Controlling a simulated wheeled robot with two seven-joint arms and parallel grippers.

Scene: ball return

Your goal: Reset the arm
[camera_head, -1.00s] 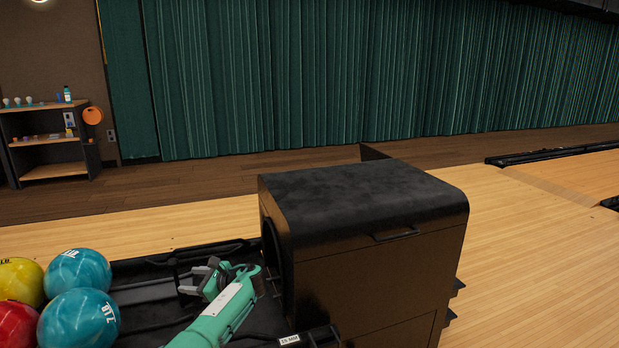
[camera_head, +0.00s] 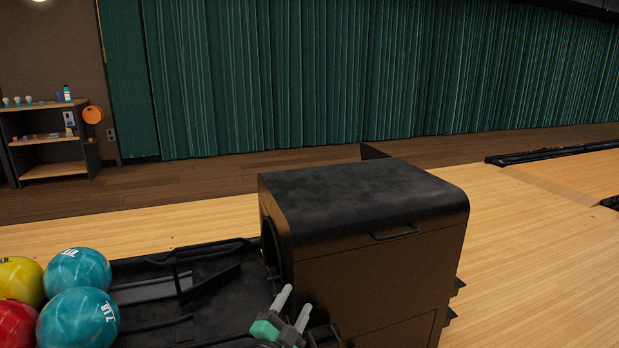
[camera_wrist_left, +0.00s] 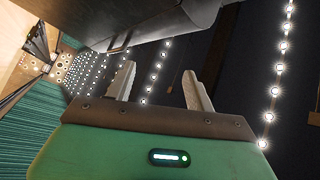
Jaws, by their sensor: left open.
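My left gripper (camera_head: 294,310) is low in the head view, in front of the near side of the ball return's black hood (camera_head: 365,205). Its two pale fingers point up and stand apart, with nothing between them. In the left wrist view the open fingers (camera_wrist_left: 160,92) point up toward the ceiling lights, and the space between them is empty. The green gripper body (camera_wrist_left: 160,155) fills the bottom of that view. Most of my left arm is out of the head view. My right gripper does not show in either view.
Blue balls (camera_head: 78,318), a yellow ball (camera_head: 18,277) and a red ball (camera_head: 15,325) sit at the left end of the black return tray (camera_head: 150,270). The tray between balls and hood is empty. A shelf (camera_head: 45,140) stands far left.

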